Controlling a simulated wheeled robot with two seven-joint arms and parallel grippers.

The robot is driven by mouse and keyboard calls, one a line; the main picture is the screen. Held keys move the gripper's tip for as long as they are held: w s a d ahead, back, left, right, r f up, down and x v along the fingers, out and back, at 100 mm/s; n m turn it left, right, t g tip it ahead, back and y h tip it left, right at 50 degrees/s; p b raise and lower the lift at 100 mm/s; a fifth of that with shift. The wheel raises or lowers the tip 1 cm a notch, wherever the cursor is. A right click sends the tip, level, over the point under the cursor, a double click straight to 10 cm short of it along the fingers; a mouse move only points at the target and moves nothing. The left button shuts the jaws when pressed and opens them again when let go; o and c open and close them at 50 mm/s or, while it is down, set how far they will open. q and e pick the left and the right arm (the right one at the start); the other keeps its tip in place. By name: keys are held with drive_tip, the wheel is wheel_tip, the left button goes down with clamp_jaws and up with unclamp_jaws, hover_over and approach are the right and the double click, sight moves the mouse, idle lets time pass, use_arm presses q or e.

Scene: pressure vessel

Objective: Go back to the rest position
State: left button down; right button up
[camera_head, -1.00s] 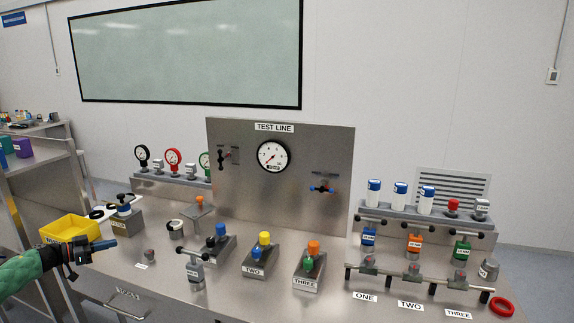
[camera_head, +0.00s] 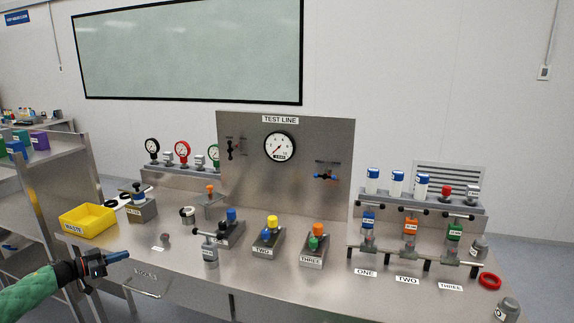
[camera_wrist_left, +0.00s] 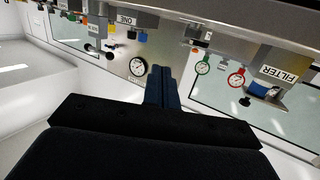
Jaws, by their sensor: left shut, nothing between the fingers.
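My left gripper (camera_head: 116,257) is in the lower left of the head view, with its green-sleeved arm coming in from the left. Its blue fingers are closed together and empty, apart from anything on the bench. In the left wrist view the closed fingers (camera_wrist_left: 162,88) point toward the steel bench, which shows tilted, with the gauges beyond. My right gripper does not show in either view.
The steel bench (camera_head: 290,285) fills the foreground. A yellow waste bin (camera_head: 88,221) stands just beyond my left gripper, and a drawer handle (camera_head: 148,289) is to its right. Numbered valve blocks, the test line panel (camera_head: 235,185) and a rack (camera_head: 420,203) stand farther in.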

use_arm(q)
drive_tip(key=s+d+f+n+t+y, duration=0.1)
drive_tip(key=s+d+f+n+y, duration=0.1)
drive_tip(key=d+f, duration=0.6)
drive_tip(key=s+d+f+n+t+y, duration=0.15)
drive_tip(key=d+f, duration=0.35)
drive_tip(key=f, duration=0.8)
drive_tip(key=s+d+f+n+g+y, duration=0.1)
drive_tip(key=s+d+f+y, duration=0.1)
drive_tip(key=s+d+f, duration=0.35)
drive_tip(key=s+d+f+n+g+y, duration=0.1)
drive_tip(key=s+d+f+y, duration=0.15)
drive_tip(key=f, duration=0.55)
drive_tip(key=s+d+f+n+g+y, duration=0.1)
drive_tip(key=s+d+f, duration=0.2)
drive_tip(key=s+f, duration=0.3)
drive_tip(key=s+d+f+g, duration=0.3)
drive_tip(key=s+d+f, duration=0.3)
drive_tip(key=s, duration=0.7)
drive_tip(key=s+d+f+g+y, duration=0.1)
drive_tip(key=s+d+f+g, duration=0.2)
drive_tip(key=s, duration=1.1)
drive_tip(key=s+d+f+g, duration=0.4)
drive_tip(key=s+d+f, duration=0.5)
drive_tip(key=s+f, duration=0.2)
drive_tip(key=shift+s+y, duration=0.4)
drive_tip(key=shift+s, duration=1)
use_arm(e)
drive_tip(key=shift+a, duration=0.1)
